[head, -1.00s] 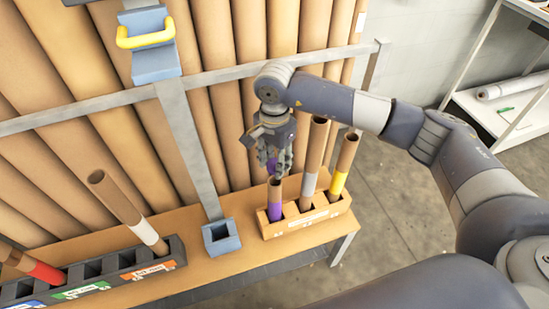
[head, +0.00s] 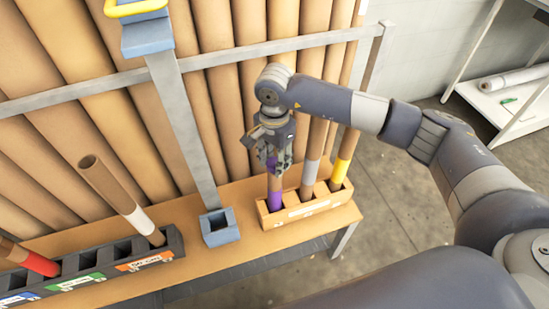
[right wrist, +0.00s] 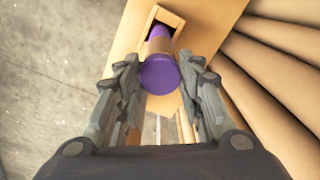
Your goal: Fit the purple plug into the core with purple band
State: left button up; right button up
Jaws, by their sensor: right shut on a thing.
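The core with purple band (head: 275,194) stands upright in the left slot of a tan box at the bench's right end. My right gripper (head: 272,163) points down over its top, shut on the purple plug (head: 271,164). In the right wrist view the plug (right wrist: 160,76) shows as a purple disc between the fingers, in line with the core, whose purple band (right wrist: 157,32) sits in the slot behind. The plug hides the core's mouth, so I cannot tell whether it is inside or only above. My left gripper is not in view.
The tan box (head: 309,208) also holds a grey-banded core (head: 309,180) and a yellow-banded core (head: 341,171). A blue square socket (head: 219,229) stands left of it. A dark rack (head: 118,262) holds a white-banded core (head: 120,198). Large brown rolls stand close behind the gripper.

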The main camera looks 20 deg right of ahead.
jog(key=shift+f, duration=0.2)
dwell(0.5)
jog(key=shift+f+b, duration=0.2)
jog(key=shift+b, duration=0.25)
jog(key=o, duration=0.9)
jog(key=shift+r, duration=0.25)
notch_tip(320, 180, up, 7)
jog(key=shift+d+r, duration=0.1)
jog(key=shift+r, duration=0.2)
